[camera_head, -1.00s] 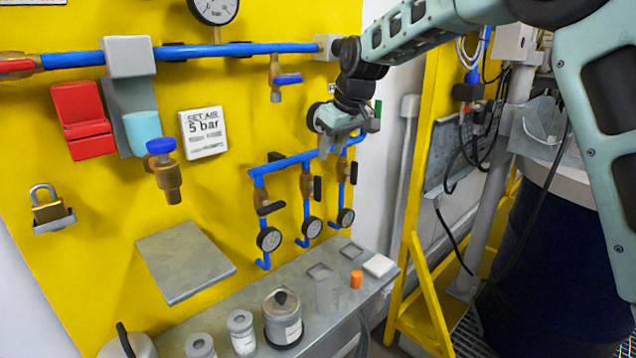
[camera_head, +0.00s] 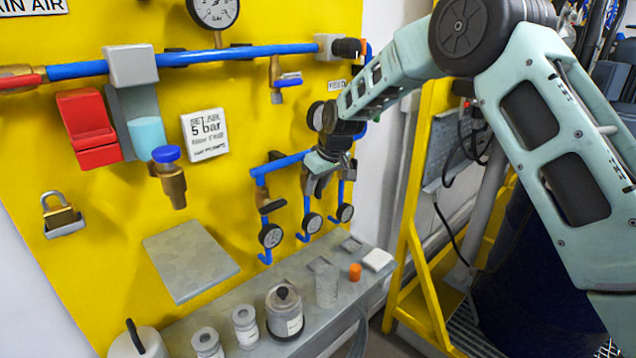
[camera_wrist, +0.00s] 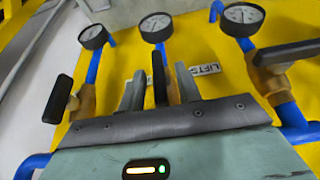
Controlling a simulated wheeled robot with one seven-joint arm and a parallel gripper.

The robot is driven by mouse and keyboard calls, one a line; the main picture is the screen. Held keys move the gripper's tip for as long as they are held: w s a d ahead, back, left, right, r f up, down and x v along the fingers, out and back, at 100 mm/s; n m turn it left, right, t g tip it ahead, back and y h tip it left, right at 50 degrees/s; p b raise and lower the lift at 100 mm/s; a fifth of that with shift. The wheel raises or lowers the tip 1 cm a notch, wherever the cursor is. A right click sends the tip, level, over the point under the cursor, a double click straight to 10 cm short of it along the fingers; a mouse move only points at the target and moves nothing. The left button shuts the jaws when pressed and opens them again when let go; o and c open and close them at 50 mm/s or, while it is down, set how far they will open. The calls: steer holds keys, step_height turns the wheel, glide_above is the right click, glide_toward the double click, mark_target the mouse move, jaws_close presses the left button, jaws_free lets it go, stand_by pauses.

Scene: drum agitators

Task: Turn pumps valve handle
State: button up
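Three valves with black handles hang in a row from a blue manifold (camera_head: 272,166) on the yellow panel, each above a round gauge. My gripper (camera_head: 316,181) is at the middle valve and covers part of it in the head view. In the wrist view my gripper's two fingers (camera_wrist: 160,88) stand apart, with the middle black handle (camera_wrist: 159,78) between them and a narrow gap on each side. The left valve's handle (camera_head: 272,207) is clear of my gripper; it is at the right in the wrist view (camera_wrist: 287,52). The third handle (camera_wrist: 58,99) is at the wrist view's left.
A white label (camera_wrist: 206,69) beside the middle handle is partly hidden; I cannot tell which valve it names. A grey shelf (camera_head: 336,295) below carries jars and an orange cap (camera_head: 355,272). A yellow frame (camera_head: 412,250) stands right of the panel.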

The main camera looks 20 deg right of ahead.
jaws_close()
steer(key=shift+d+y, duration=0.1)
steer(key=shift+y, duration=0.2)
steer(key=shift+w+d+g+y+b, duration=0.15)
steer(key=shift+g+y+b, duration=0.15)
steer(key=shift+g+y, duration=0.3)
steer(key=shift+w+d+f+m+g+y+b, duration=0.15)
steer(key=shift+m+g+y+b, duration=0.6)
steer(key=shift+y+b, duration=1.3)
steer(key=shift+s+d+f+m+g+y+b, duration=0.15)
steer(key=shift+m+g+y+b, duration=0.55)
steer(key=shift+y+b, duration=1.3)
steer(key=shift+w+f+m+g+y+b, duration=0.2)
steer(key=shift+m+g+y+b, duration=0.7)
steer(key=shift+y, duration=2.05)
